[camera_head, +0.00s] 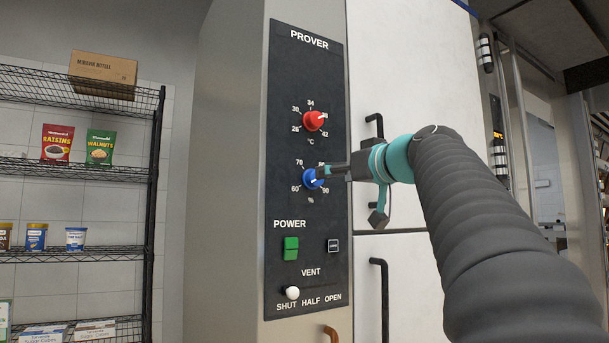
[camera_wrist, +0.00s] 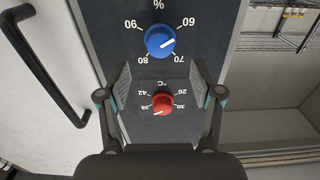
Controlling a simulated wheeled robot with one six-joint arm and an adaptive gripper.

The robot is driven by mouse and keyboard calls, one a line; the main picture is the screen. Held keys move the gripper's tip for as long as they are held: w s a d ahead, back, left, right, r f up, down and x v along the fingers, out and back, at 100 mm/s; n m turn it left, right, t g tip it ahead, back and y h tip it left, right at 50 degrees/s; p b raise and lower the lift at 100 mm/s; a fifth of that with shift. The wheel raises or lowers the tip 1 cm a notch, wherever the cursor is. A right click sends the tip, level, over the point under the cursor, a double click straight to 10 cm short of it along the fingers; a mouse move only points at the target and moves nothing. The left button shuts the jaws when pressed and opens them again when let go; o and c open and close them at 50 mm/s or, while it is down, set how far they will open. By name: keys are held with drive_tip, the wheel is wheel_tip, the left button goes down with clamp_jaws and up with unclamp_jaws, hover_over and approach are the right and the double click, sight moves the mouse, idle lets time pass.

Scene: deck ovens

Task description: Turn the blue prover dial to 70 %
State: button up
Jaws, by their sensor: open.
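The blue prover dial (camera_head: 309,179) is on the black panel, below the red dial, with marks from 60 to 90 % around it. In the wrist view, turned upside down, the blue dial (camera_wrist: 157,41) has its white pointer between 60 and 70, nearer 60. My gripper (camera_head: 328,172) reaches in from the right and overlaps the dial's right edge in the head view. In the wrist view my gripper (camera_wrist: 161,84) is open and empty, its fingers wide apart. The blue dial lies beyond the fingertips, not between them; contact cannot be told.
The red temperature dial (camera_head: 314,121) points near 38. Below are a green power switch (camera_head: 291,248) and a white vent knob (camera_head: 292,293). Black door handles (camera_head: 379,300) stick out right of the panel. A wire shelf (camera_head: 80,172) stands at the left.

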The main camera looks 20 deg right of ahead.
sight(309, 180)
drive_tip(key=w+a+p, duration=0.1)
drive_tip(key=w, duration=0.6)
drive_tip(key=shift+a, duration=0.2)
drive_tip(key=c, duration=1.1)
